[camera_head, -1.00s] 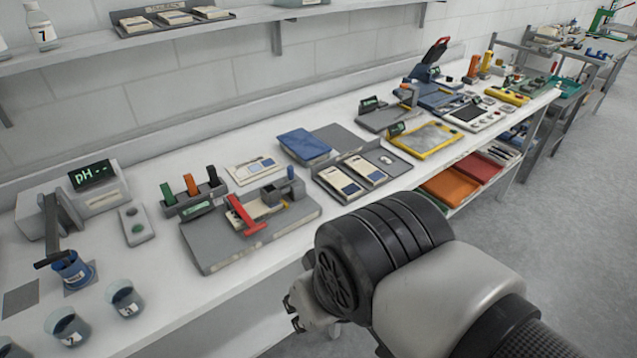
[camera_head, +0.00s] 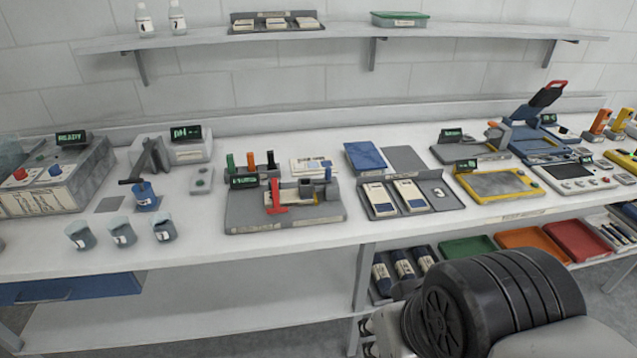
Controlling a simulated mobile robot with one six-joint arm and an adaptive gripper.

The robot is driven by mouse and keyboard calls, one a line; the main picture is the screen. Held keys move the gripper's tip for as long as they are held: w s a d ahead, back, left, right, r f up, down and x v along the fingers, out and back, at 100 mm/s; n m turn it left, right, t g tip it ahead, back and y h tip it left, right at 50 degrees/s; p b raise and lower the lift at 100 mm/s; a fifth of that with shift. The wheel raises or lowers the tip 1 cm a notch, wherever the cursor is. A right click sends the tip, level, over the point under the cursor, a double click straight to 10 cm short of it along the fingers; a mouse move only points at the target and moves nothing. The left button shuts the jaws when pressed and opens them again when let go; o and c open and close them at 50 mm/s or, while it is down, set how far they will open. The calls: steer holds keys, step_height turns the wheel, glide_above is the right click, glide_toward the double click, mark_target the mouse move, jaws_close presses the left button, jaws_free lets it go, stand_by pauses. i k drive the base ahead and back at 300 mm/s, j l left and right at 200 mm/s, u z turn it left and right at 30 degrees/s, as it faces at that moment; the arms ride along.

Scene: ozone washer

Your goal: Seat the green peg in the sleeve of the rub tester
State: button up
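The green peg (camera_head: 231,164) stands upright at the left of a dark rack, beside an orange peg (camera_head: 251,160) and a black peg (camera_head: 271,160). The rack is at the back left of the rub tester (camera_head: 285,217), a grey base with a red lever (camera_head: 276,197) and a small lit display (camera_head: 244,181). An upright blue piece (camera_head: 328,174) stands at the tester's right; I cannot clearly make out the sleeve. My gripper (camera_head: 368,338) is low, in front of the bench and well away from the peg. Its fingertips show apart with nothing between them; my wrist hides the rest.
Beakers (camera_head: 122,232) and a pH meter (camera_head: 187,147) stand left of the tester. A grey tray with white cards (camera_head: 436,206) is close on its right. The bench's front edge (camera_head: 200,260) lies between my gripper and the tester. A shelf (camera_head: 330,33) runs above.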

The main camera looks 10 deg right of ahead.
mark_target(246, 212)
steer(key=i+j, duration=1.4)
steer(key=i, duration=0.1)
